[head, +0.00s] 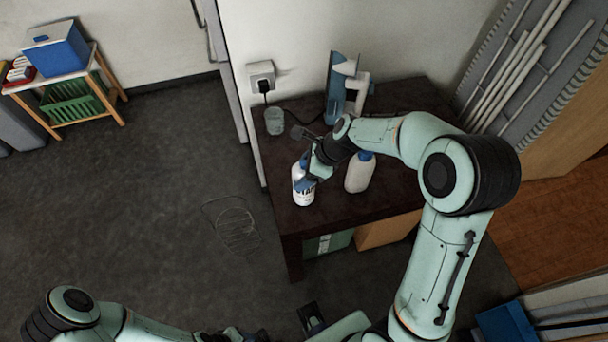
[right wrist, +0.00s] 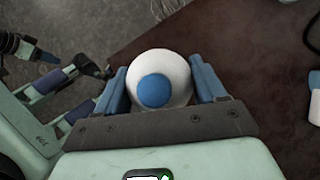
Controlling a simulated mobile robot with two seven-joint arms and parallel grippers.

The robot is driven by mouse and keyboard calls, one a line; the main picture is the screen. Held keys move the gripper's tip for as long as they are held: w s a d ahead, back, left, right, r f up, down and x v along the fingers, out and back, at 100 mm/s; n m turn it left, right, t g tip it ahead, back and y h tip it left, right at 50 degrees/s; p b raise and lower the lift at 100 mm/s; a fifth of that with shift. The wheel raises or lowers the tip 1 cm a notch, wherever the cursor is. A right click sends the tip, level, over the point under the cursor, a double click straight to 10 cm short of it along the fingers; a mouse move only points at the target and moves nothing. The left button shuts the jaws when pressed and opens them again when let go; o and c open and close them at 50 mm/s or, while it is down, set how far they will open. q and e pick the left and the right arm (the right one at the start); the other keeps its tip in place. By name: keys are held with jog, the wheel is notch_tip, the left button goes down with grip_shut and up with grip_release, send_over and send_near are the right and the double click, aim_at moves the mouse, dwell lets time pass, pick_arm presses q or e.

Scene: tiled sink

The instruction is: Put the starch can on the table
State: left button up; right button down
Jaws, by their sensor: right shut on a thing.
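The starch can (head: 304,196) is white with a dark-printed label and appears upright. My right gripper (head: 306,181) is shut on its upper part. In the right wrist view the can's round white top with a blue cap (right wrist: 154,90) sits between the two blue fingers of the right gripper (right wrist: 160,88). The dark brown table (head: 345,212) lies beneath, and the can shows over its front left part. I cannot tell whether the can's base touches it. My left arm shows at the bottom left of the head view; its fingers cannot be made out clearly.
A white bottle with a blue cap (head: 359,175) stands right of the can. A clear cup (head: 274,121) and a blue-and-white iron (head: 346,88) stand at the table's back. A wall socket (head: 262,76) has a plugged cord.

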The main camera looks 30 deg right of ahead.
pick_arm(q)
jog(key=shift+s+f, duration=0.1)
jog(key=shift+f, duration=0.05)
pick_arm(e)
jog(key=shift+f, duration=0.5)
jog(key=shift+f, duration=0.15)
pick_arm(q)
jog(key=shift+f, duration=0.1)
pick_arm(e)
jog(key=shift+c, duration=0.4)
grip_release()
pick_arm(q)
jog(key=r+p, duration=0.1)
jog(key=w+r+p, duration=0.1)
jog(key=shift+w+r, duration=0.15)
jog(key=shift+r, duration=0.25)
pick_arm(e)
jog(key=v, duration=1.2)
